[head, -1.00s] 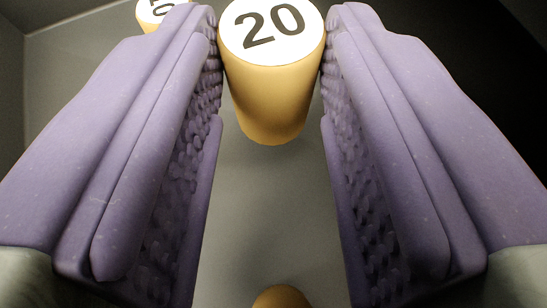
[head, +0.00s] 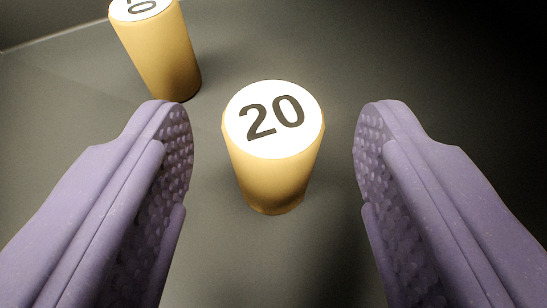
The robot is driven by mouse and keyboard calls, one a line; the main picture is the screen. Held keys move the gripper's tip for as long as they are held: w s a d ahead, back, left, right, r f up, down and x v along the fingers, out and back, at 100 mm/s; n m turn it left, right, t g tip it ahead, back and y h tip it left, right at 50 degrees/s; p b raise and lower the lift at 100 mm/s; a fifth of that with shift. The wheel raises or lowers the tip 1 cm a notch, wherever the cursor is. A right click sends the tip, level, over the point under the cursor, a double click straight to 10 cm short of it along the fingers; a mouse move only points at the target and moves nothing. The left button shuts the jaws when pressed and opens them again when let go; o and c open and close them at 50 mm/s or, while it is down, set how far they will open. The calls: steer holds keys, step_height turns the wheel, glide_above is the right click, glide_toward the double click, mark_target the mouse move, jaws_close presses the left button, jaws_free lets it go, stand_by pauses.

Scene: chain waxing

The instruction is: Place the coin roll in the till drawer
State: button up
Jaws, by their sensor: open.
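A yellow coin roll (head: 270,175) with a white top marked 20 stands upright on a dark grey surface (head: 310,255) in the head view. My gripper (head: 273,130) is open, with one purple, studded finger to the left of the roll and one to the right. A gap shows between the roll and each finger. I cannot tell for sure whether the dark grey surface is the floor of the till drawer.
A second yellow roll (head: 160,55) with a white, marked top stands behind and to the left, near the left fingertip in the picture. A pale edge line runs across the top left corner. The surface to the right looks clear but dark.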

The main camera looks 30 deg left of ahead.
steer(key=shift+r, duration=0.15)
steer(key=shift+s+d+r+p, duration=0.15)
steer(key=shift+s+r+p, duration=0.05)
steer(key=shift+s+p, duration=0.15)
steer(key=p+v, duration=0.1)
steer(key=v, duration=0.5)
steer(key=shift+s+d+r, duration=0.1)
steer(key=shift+s+d, duration=0.1)
steer(key=shift+s, duration=0.1)
